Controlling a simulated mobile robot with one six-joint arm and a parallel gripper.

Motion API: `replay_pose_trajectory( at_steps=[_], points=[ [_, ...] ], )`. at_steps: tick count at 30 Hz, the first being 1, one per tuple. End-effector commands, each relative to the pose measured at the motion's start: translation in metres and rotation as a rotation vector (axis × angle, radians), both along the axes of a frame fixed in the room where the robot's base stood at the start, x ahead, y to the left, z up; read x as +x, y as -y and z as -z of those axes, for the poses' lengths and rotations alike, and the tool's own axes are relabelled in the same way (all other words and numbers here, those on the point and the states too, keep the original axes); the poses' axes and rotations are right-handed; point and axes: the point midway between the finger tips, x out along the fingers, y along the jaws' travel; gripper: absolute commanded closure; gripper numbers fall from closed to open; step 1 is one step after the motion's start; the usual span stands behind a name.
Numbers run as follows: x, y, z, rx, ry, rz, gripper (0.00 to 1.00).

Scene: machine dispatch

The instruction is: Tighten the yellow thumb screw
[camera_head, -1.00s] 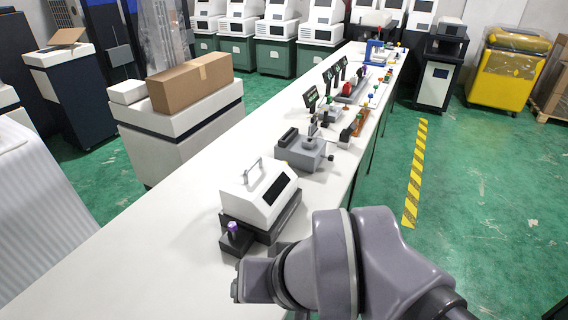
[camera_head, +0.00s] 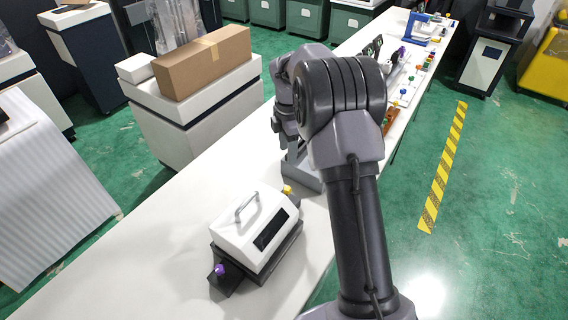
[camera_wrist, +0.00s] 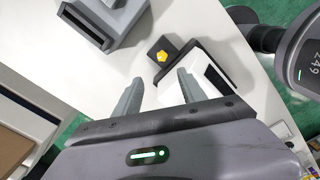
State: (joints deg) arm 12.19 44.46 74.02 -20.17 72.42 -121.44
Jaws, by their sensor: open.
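The yellow thumb screw (camera_head: 287,190) sits at the far end of the white machine with a carry handle (camera_head: 254,227), on the bench. In the wrist view the yellow screw (camera_wrist: 162,57) stands on a small dark block (camera_wrist: 164,54) beside the machine's white-and-black body (camera_wrist: 208,72). My gripper (camera_wrist: 158,84) is open and empty. Its two fingers point toward the screw from either side, and the screw shows just beyond the gap between the tips. No contact shows.
A purple knob (camera_head: 220,270) is at the machine's near end. A grey device (camera_wrist: 103,22) lies close to the screw, upper left in the wrist view. The bench top (camera_head: 180,240) left of the machine is clear. Several other devices stand farther along the bench.

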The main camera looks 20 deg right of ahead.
Motion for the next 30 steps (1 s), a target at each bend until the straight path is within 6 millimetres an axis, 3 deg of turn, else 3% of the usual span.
replay_pose_trajectory(
  at_steps=[9,15,21,29,30],
  points=[
    [-0.002,-0.001,0.095,0.002,-0.004,0.003,0.52],
    [-0.002,-0.001,0.145,0.002,-0.001,0.004,0.52],
    [-0.001,-0.001,0.166,0.001,0.0,0.003,0.52],
    [-0.001,-0.001,0.167,0.001,0.001,0.003,0.52],
    [-0.001,-0.001,0.167,0.001,0.001,0.003,0.58]
  ],
)
